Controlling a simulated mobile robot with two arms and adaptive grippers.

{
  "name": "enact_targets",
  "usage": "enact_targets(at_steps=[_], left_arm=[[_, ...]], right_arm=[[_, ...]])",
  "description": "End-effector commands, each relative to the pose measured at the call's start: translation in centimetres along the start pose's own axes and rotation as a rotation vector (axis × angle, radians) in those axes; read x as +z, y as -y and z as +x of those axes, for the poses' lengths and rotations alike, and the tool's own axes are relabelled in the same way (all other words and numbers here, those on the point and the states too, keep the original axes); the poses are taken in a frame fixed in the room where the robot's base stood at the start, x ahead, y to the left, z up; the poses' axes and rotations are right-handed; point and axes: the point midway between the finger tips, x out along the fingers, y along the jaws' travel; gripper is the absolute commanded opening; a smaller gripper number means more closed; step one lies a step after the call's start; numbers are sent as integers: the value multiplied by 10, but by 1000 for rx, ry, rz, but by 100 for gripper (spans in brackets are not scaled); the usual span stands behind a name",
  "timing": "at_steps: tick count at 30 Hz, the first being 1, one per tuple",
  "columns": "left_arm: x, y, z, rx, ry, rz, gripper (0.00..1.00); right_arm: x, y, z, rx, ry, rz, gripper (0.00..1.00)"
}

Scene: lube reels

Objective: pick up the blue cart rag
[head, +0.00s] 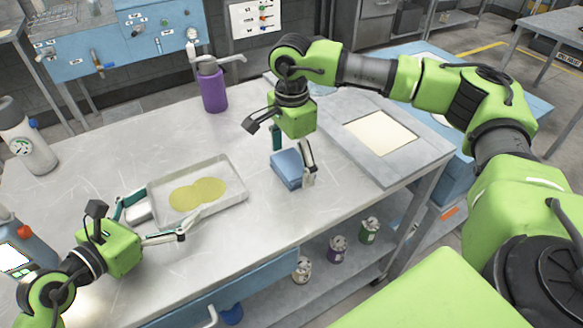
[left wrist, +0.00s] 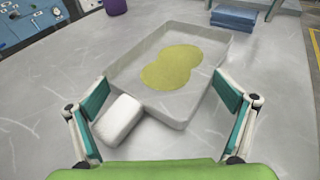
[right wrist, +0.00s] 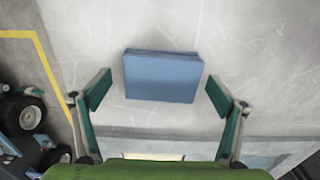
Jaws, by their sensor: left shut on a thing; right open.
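The blue cart rag (head: 287,168) is a folded block on the metal table, right of the tray. It also shows in the right wrist view (right wrist: 162,76), lying flat beyond and between the open fingers. My right gripper (head: 292,163) is open and empty above the rag, with its fingers spread wider than it. In the left wrist view, a white block (left wrist: 118,120) sits between the left finger and the tray.
Yellow-green patches (head: 198,194) lie in the tray. A purple pump bottle (head: 213,88) stands at the back. A grey bottle (head: 25,140) is at the left. Several cans sit on the shelf below.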

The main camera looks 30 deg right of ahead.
Motion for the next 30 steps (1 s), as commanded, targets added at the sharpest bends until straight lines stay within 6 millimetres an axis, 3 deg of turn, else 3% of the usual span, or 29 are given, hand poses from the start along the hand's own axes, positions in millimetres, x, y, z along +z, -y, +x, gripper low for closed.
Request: enact_targets(at_steps=[1,5,10,20,23,30], left_arm=[[-11,4,2,-9,-20,-12,84],[-11,4,2,-9,-20,-12,84],[-11,4,2,-9,-20,-12,84],[-10,3,2,-9,-20,-12,84],[-10,3,2,-9,-20,-12,84],[-10,3,2,-9,-20,-12,84]], right_arm=[[0,0,1,0,0,0,89],[0,0,1,0,0,0,89],[0,0,1,0,0,1,48],[0,0,-2,-1,0,1,48],[0,1,-12,-3,0,1,48],[0,2,-60,-5,1,1,48]])
